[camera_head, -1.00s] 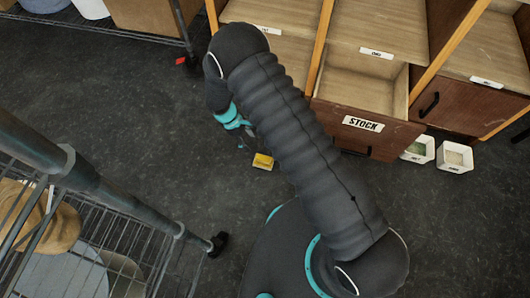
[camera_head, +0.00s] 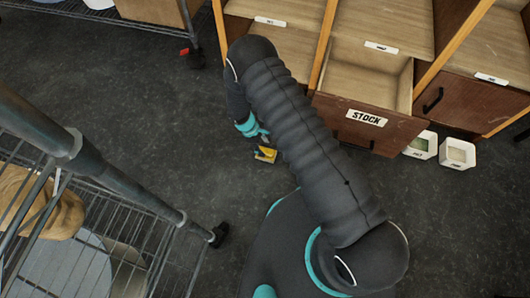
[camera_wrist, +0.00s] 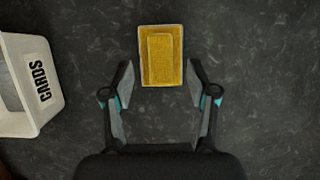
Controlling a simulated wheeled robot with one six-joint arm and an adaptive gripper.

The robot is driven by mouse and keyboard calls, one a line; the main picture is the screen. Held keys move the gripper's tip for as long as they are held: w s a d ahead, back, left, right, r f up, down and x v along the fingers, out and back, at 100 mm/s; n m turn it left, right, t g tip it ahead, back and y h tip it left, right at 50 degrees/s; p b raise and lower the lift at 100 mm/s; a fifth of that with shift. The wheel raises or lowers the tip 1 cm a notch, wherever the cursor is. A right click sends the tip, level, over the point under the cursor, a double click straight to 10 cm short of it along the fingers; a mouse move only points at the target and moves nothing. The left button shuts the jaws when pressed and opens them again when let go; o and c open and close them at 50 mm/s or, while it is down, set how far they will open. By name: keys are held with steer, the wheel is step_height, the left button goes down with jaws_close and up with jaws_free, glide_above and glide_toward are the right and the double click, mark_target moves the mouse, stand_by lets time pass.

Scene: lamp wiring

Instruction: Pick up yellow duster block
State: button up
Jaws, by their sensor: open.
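The yellow duster block (camera_head: 266,154) lies on the dark floor, below and left of the open STOCK drawer in the head view. In the wrist view the duster block (camera_wrist: 161,56) lies straight ahead, with a smaller yellow raised part on a wider yellow base. My gripper (camera_wrist: 160,75) is open and empty, its two fingers apart. The fingertips flank the near end of the block in the picture, with a gap on each side. In the head view my gripper (camera_head: 258,146) is right beside the block, partly hidden by my arm.
The open STOCK drawer (camera_head: 362,125) juts from the wooden cabinet. Two small white bins (camera_head: 440,149) stand at right. A wire rack (camera_head: 95,195) stands at left. Floor around the block is clear.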

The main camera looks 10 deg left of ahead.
mark_target(266, 150)
steer(key=x, duration=0.3)
steer(key=shift+d+f, duration=0.2)
jaws_close()
steer(key=shift+r, duration=0.1)
steer(key=shift+r, duration=0.55)
steer(key=r, duration=0.1)
steer(key=d+r, duration=0.1)
steer(key=r, duration=0.1)
steer(key=shift+s+d+r, duration=0.1)
steer(key=shift+s+r, duration=0.05)
steer(key=shift+r, duration=0.2)
steer(key=s+d+r, duration=0.2)
steer(key=d+r, duration=0.4)
steer(key=d, duration=0.4)
steer(key=shift+s, duration=0.2)
steer(key=shift+d, duration=0.1)
